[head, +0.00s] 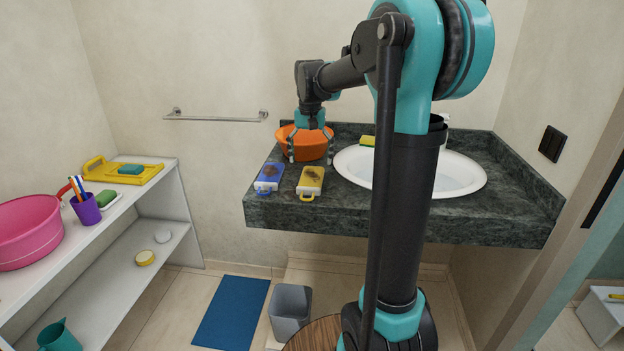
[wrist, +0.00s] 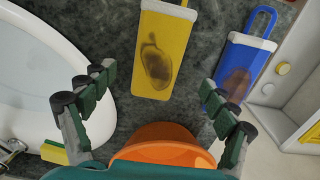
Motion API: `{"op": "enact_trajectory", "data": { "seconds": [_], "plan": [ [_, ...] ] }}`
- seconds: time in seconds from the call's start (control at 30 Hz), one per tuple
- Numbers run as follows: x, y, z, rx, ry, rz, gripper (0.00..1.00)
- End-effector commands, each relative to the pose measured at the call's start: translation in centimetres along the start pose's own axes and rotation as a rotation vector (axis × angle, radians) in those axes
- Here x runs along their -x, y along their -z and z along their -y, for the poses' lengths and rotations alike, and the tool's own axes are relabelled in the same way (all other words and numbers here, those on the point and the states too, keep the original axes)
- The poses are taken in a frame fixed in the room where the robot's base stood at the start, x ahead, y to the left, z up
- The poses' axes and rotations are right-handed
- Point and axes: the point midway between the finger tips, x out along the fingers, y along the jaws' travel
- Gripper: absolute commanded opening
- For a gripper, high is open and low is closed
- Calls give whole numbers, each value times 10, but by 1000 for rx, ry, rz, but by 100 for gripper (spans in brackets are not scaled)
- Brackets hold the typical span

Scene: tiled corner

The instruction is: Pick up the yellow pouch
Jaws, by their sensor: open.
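The yellow pouch (head: 311,179) lies flat on the dark stone counter, with a dark blotch on its face and a loop handle toward the front edge. In the wrist view the yellow pouch (wrist: 163,50) is at the top middle, ahead of and between the spread fingers. My gripper (head: 311,157) is open and empty, hanging above the counter behind the pouch, in front of the orange basin. Its two fingers also show in the wrist view (wrist: 158,110). They appear apart from the pouch.
A blue pouch (head: 269,177) lies just left of the yellow one. The orange basin (head: 304,141) stands behind, and the white sink (head: 455,172) is to the right. A yellow-green sponge (head: 367,140) lies behind the sink rim. A white shelf (head: 150,190) stands at left.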

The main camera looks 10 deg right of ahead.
Motion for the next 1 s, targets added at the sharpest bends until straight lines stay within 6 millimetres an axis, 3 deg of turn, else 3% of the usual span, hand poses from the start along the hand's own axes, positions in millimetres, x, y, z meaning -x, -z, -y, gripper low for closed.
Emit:
{"op": "enact_trajectory", "data": {
  "seconds": [0.4,0.7,1.0],
  "plan": [
    [-48,-5,-3,0,0,0,86],
    [-52,-5,-3,0,0,0,86],
    [-52,-5,-3,0,0,0,49]
  ]
}}
